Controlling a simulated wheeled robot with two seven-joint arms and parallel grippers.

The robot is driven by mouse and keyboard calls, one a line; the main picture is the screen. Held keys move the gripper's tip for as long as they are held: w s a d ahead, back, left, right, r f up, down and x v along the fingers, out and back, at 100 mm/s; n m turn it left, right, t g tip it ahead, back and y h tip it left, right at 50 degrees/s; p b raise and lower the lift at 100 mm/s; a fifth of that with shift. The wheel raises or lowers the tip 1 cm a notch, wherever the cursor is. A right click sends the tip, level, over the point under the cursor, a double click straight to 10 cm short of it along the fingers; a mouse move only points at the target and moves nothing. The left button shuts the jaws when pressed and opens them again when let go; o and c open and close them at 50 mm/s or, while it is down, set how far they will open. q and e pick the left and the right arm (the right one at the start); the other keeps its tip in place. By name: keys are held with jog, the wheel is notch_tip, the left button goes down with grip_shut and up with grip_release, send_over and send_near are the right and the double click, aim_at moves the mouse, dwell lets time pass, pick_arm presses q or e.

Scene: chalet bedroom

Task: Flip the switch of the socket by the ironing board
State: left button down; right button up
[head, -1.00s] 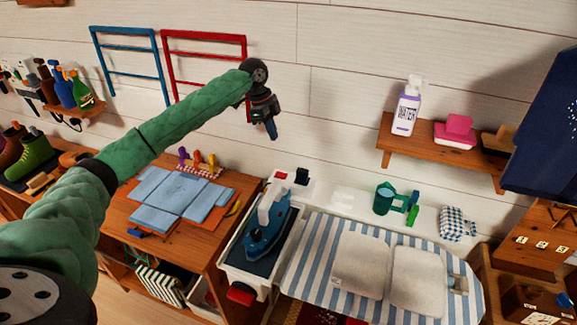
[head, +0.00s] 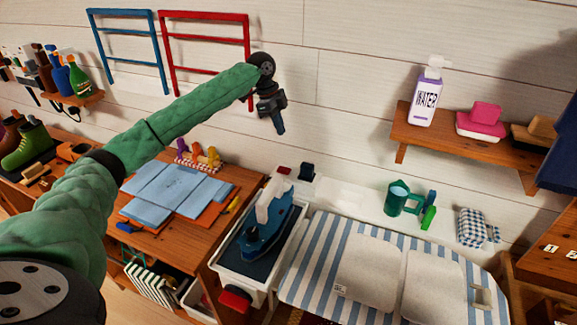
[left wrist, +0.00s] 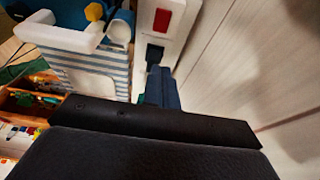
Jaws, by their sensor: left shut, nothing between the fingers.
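The socket (head: 296,182) is a white block at the wall behind the iron, at the ironing board's back left. It has a red switch (head: 284,170) and a dark plug (head: 307,172). In the left wrist view, the red switch (left wrist: 161,20) is at top centre, with the dark plug (left wrist: 155,52) below it. The striped ironing board (head: 298,290) is at the front right. My left gripper (head: 279,130) is shut and empty, pointing down above the socket and apart from it. In the left wrist view its fingers (left wrist: 158,88) cover part of the socket's lower end. My right gripper is out of view.
A blue iron (head: 265,232) stands in a white tray (head: 218,262) beside the board. Blue and red racks (head: 205,15) hang at left. The wall above the socket is bare.

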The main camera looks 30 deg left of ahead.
pick_arm(q)
jog(key=shift+w+f, duration=0.15)
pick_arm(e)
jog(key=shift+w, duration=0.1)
pick_arm(q)
jog(key=p, duration=0.5)
send_over(288, 169)
notch_tip(288, 169, down, 11)
jog(key=shift+r, duration=0.15)
jog(key=shift+f, duration=0.35)
jog(key=shift+f+p, duration=0.65)
jog(key=shift+f, duration=0.35)
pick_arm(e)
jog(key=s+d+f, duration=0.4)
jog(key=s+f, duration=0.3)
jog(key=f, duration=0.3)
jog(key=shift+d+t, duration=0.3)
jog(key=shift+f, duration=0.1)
